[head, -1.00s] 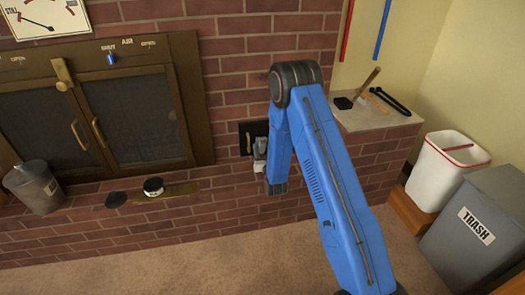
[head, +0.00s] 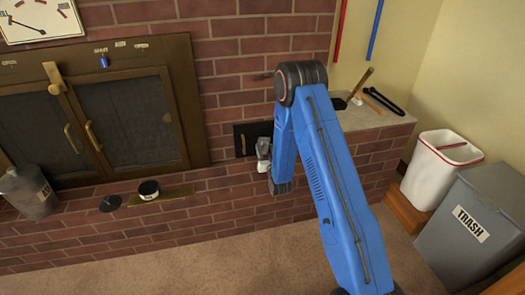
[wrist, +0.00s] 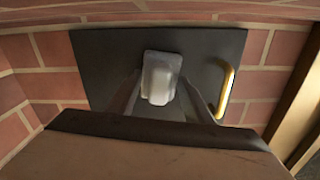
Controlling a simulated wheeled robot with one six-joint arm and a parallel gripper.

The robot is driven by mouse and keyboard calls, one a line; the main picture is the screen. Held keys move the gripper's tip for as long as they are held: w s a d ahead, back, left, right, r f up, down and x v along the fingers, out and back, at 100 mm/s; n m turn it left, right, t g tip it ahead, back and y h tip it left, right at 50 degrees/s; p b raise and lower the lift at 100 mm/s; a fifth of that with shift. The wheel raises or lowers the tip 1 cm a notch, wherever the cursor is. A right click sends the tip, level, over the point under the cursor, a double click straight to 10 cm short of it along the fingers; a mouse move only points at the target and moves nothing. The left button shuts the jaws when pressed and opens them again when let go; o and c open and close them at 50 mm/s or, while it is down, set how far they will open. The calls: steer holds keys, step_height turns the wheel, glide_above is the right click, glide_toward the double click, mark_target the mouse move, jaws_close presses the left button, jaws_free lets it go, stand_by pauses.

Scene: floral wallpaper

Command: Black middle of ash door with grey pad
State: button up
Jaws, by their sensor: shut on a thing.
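The ash door (head: 244,131) is a small dark panel set in the brick wall, with a thin brass handle at its left in the head view. In the wrist view the door (wrist: 95,60) looks dark grey and plain, and the brass handle (wrist: 227,92) is at right. My gripper (wrist: 160,98) is shut on a pale grey pad (wrist: 161,75) in front of the middle of the door. I cannot tell whether the pad touches it. In the head view my gripper (head: 264,152) and arm hide the door's right part.
A metal bucket (head: 28,193) stands at far left. A brush lies on the ledge (head: 365,120) at right. Trash bins stand beyond.

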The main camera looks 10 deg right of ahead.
mark_target(269, 141)
steer(key=shift+w+d, duration=0.15)
steer(key=shift+d, duration=1.8)
steer(key=shift+w+d, duration=0.1)
steer(key=shift+d, duration=1.8)
steer(key=shift+d, duration=1.9)
steer(key=shift+a+r, duration=0.4)
steer(key=shift+a, duration=1)
steer(key=shift+a+r, duration=0.35)
steer(key=shift+a, duration=1.1)
steer(key=shift+a+r, duration=0.4)
steer(key=shift+a, duration=1)
steer(key=shift+s+a, duration=0.1)
steer(key=shift+a, duration=3.3)
steer(key=shift+r, duration=1.1)
steer(key=shift+s+d, duration=0.1)
steer(key=shift+d, duration=5.65)
